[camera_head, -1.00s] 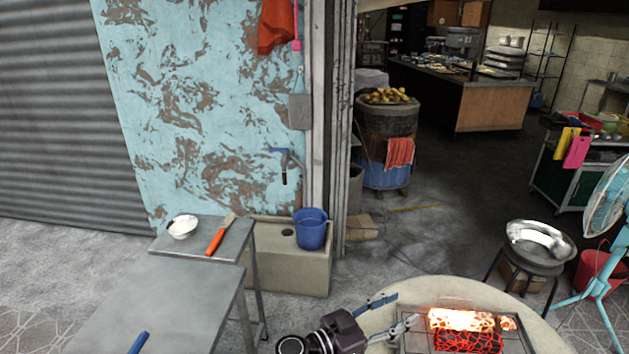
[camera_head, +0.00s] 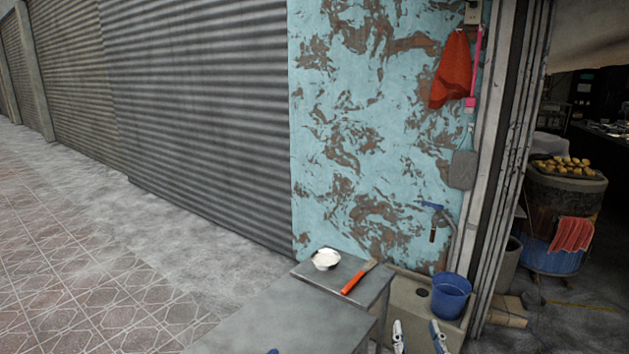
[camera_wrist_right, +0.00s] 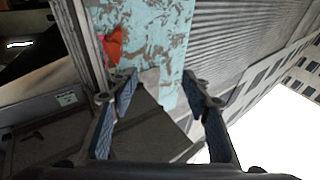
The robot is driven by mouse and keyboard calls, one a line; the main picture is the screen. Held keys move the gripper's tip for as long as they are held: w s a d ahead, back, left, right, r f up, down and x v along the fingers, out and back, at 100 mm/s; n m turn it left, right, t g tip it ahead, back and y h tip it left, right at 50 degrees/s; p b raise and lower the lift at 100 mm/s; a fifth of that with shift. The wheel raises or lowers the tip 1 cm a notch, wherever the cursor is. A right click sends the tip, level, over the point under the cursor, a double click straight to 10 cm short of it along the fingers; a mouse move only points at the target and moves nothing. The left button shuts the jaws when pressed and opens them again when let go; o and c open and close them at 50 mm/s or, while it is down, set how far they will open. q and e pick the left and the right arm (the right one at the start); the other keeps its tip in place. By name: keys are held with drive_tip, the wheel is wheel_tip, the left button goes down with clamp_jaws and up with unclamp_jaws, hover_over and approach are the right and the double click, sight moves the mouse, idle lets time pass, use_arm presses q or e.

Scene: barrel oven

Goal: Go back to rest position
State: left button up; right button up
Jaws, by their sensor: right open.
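My right gripper (camera_head: 418,338) shows at the bottom edge of the head view, only its fingertips in the picture. The fingers stand apart with nothing between them. In the right wrist view the right gripper (camera_wrist_right: 160,100) is open and empty, its blue-padded fingers spread. It is in front of the low stone sink, apart from the blue bucket (camera_head: 451,297).
Grey metal tables (camera_head: 290,320) stand at the bottom middle, with a white bowl (camera_head: 326,259) and an orange-handled brush (camera_head: 358,277) on the rear one. A stone sink (camera_head: 408,290) stands beside them. A barrel oven (camera_head: 560,215) is at right. Tiled pavement at left is clear.

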drive_tip(key=s+a+f+n+g+y, duration=0.2)
drive_tip(key=s+a+f+g+y, duration=0.1)
drive_tip(key=s+a+f+g, duration=0.25)
drive_tip(key=s+a+f+n+g+y, duration=0.2)
drive_tip(key=s+a+f+n+g, duration=0.15)
drive_tip(key=s+f, duration=0.35)
drive_tip(key=s+d+f+m+g+h, duration=0.2)
drive_tip(key=s+d+f+g, duration=0.25)
drive_tip(key=s, duration=0.45)
drive_tip(key=s+d+f+m+g+h, duration=0.15)
drive_tip(key=s+d+f+g, duration=0.3)
drive_tip(key=s, duration=0.45)
wheel_tip(320, 180, down, 26)
drive_tip(key=s+b, duration=0.1)
drive_tip(key=s, duration=0.1)
drive_tip(key=s+d+f+g+h+b, duration=0.1)
drive_tip(key=s+d+f, duration=0.2)
drive_tip(key=s+f, duration=1.4)
drive_tip(key=shift+f+n+g, duration=0.3)
drive_tip(key=shift+f+g, duration=0.1)
drive_tip(key=shift+f, duration=0.2)
